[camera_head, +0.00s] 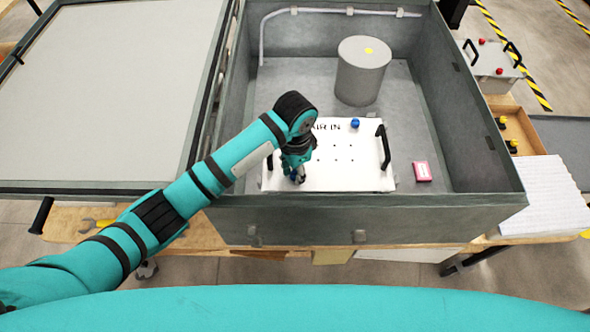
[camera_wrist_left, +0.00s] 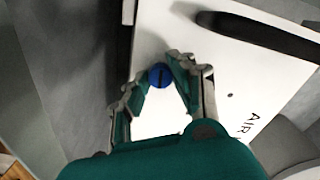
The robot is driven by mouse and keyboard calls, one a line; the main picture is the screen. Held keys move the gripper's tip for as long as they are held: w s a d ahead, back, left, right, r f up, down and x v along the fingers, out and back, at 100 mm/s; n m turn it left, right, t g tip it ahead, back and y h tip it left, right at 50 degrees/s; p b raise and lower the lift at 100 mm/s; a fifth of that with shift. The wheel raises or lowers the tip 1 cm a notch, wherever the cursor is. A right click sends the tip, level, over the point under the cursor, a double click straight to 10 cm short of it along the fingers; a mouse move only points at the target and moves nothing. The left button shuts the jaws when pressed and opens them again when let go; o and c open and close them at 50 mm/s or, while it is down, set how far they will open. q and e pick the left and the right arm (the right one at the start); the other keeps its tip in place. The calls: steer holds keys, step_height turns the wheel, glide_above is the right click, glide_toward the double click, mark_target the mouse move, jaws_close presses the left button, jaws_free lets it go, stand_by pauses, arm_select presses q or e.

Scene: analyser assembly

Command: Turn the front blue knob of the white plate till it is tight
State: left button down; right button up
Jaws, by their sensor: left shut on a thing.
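The white plate (camera_head: 345,178) with "AIR IN" lettering lies flat inside the grey open case. Its front blue knob (camera_wrist_left: 161,77) sits between the fingertips of my left gripper (camera_head: 297,178) at the plate's front left. In the left wrist view my left gripper (camera_wrist_left: 161,84) is shut on this knob, with a finger on either side; a dark slot shows on its top. In the head view the fingers mostly hide it. The other blue knob (camera_head: 355,124) stands free at the plate's back edge. My right gripper is in neither view.
The grey case walls (camera_head: 360,216) surround the plate. A black handle (camera_head: 383,147) rises at the plate's right side, and another is at its left. A grey cylinder (camera_head: 361,78) stands behind. A small red-pink box (camera_head: 422,171) lies right of the plate.

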arm_select(q)
steer(key=m, duration=0.6)
steer(key=shift+m, duration=0.3)
steer(key=m, duration=0.5)
steer(key=shift+r, duration=0.1)
steer(key=m, duration=0.5)
steer(key=shift+m, duration=0.4)
steer(key=m+b, duration=0.1)
steer(key=m, duration=0.4)
steer(key=shift+w+m, duration=0.1)
steer(key=shift+m, duration=0.2)
steer(key=m+b, duration=0.1)
steer(key=m, duration=0.4)
steer(key=m+b, duration=0.1)
steer(key=m, duration=0.2)
steer(key=shift+d, duration=0.1)
steer(key=shift+m+b, duration=0.65)
steer(key=shift+m, duration=0.35)
steer(key=m+b, duration=0.4)
steer(key=b, duration=0.3)
steer(key=shift+r+m+b, duration=0.1)
steer(key=shift+m+b, duration=0.2)
steer(key=shift+b, duration=0.25)
